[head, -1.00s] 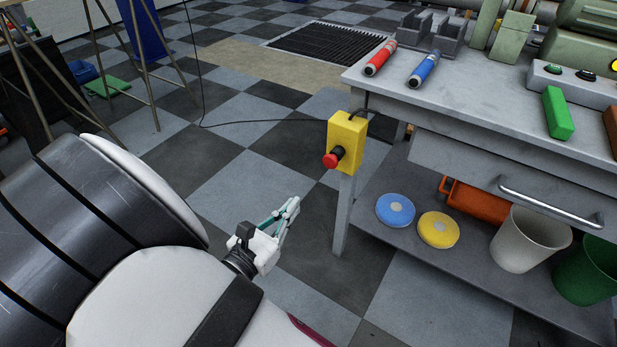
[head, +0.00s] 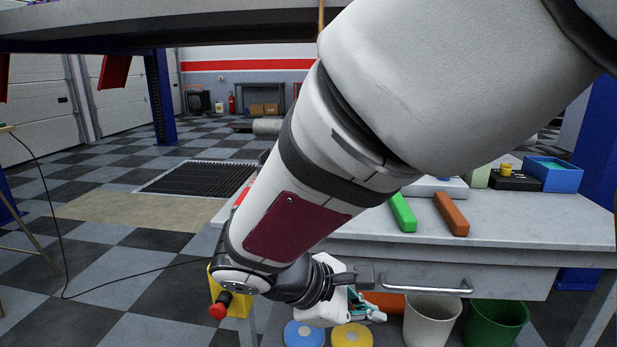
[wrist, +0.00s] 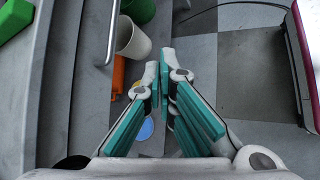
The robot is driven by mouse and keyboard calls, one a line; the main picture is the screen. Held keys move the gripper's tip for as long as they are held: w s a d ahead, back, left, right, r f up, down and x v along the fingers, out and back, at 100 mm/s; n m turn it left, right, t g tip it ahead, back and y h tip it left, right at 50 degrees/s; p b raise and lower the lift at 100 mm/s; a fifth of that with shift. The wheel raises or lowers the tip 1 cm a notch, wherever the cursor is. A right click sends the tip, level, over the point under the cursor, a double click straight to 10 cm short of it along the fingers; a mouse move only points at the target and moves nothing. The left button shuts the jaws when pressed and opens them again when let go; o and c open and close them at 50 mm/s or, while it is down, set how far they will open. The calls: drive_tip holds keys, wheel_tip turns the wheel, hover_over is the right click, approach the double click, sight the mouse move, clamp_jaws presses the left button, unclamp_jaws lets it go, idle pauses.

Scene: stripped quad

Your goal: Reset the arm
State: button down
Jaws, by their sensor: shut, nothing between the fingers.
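My gripper (head: 374,312) shows low in the head view, in front of the workbench's lower shelf. In the wrist view my gripper (wrist: 160,78) points forward with its teal-padded fingers together and nothing between them. My white arm crosses the head view from upper right to lower middle and hides part of the workbench (head: 490,225). The bench front and drawer handle are to the left of the fingers in the wrist view. I cannot tell the exact gap between fingers and bench.
A yellow box with a red button (head: 218,308) is partly behind my arm. A white bin (head: 430,322) and a green bin (head: 494,325) stand under the drawer handle (head: 425,289). Blue (head: 304,334) and yellow (head: 351,336) discs lie below. Open checkered floor is at left.

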drive_tip(key=s+d+r+m+t+y, duration=0.2)
drive_tip(key=s+d+r+m+y, duration=0.7)
drive_tip(key=s+m, duration=0.5)
drive_tip(key=s+f+m+g+p, duration=0.1)
drive_tip(key=s+f+m+g, duration=0.1)
drive_tip(key=s+g, duration=0.65)
wheel_tip(320, 180, up, 31)
drive_tip(key=s+d+t+p, duration=0.1)
drive_tip(key=t+p, duration=0.6)
drive_tip(key=p, duration=2.2)
drive_tip(key=shift+s+d+n+h+p, duration=0.3)
drive_tip(key=shift+s+n+p, duration=0.1)
drive_tip(key=shift+s, duration=0.25)
drive_tip(key=shift+r, duration=0.1)
